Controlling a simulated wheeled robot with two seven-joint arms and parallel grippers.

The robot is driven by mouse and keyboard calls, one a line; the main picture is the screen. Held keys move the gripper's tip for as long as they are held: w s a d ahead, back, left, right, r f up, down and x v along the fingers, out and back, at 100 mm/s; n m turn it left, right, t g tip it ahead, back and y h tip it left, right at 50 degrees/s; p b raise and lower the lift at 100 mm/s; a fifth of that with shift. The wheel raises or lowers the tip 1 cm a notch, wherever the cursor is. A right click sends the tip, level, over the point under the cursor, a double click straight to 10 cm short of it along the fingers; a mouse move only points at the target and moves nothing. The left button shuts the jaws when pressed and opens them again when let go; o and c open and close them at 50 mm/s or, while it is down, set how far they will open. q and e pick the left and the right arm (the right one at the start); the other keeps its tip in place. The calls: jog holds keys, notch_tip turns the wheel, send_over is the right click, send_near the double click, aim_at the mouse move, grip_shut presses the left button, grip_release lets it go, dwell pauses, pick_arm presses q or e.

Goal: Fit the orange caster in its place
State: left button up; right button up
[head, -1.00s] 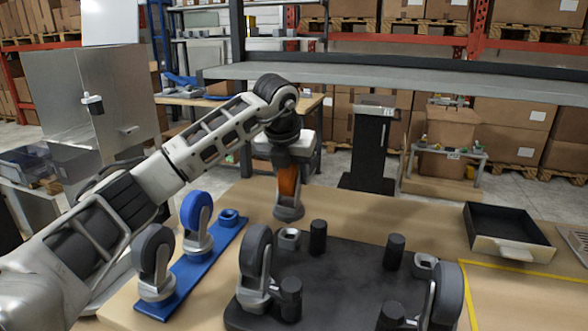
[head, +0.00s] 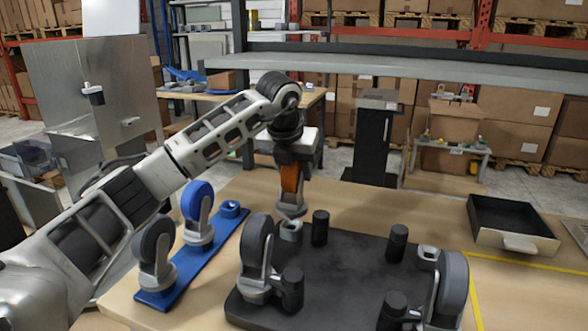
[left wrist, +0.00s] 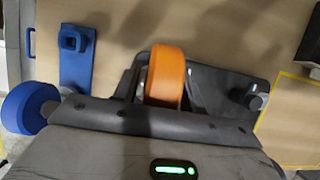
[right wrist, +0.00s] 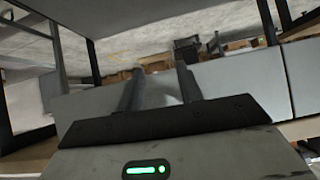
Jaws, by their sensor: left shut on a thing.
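The orange caster (head: 290,181), with a grey foot, is upright in my left gripper (head: 291,160). Its orange wheel also shows in the left wrist view (left wrist: 166,75), between the fingers. In the head view its foot is just above or at the grey socket (head: 291,231) at the back left of the black base plate (head: 345,275). I cannot tell whether foot and socket touch. A second grey socket (head: 428,254) on the plate's back right is empty. My right gripper (right wrist: 160,80) is open and empty in the right wrist view, away from the plate.
Black-wheeled casters stand at the plate's front left (head: 257,260) and front right (head: 449,290). Several black posts, one at the back (head: 320,228), rise near the sockets. Left is a blue rack (head: 185,277) with a blue caster (head: 198,212) and a dark-wheeled caster (head: 154,255). A black tray (head: 507,222) lies right.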

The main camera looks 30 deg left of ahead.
pick_arm(q)
jog(key=shift+f, duration=0.15)
pick_arm(e)
jog(key=shift+d+f, duration=0.1)
jog(key=shift+f, duration=0.15)
pick_arm(q)
jog(key=shift+f+b, duration=0.4)
pick_arm(e)
jog(key=shift+w+r, duration=0.1)
pick_arm(q)
jog(key=shift+f+b, duration=0.85)
jog(key=shift+f, duration=0.5)
pick_arm(e)
jog(key=shift+a+f, duration=0.25)
jog(key=shift+f, duration=0.2)
pick_arm(q)
jog(key=o, duration=1.3)
jog(key=b+v, duration=0.1)
jog(key=v, duration=1.5)
pick_arm(e)
jog(key=shift+a+f, duration=0.1)
jog(key=shift+f, duration=0.1)
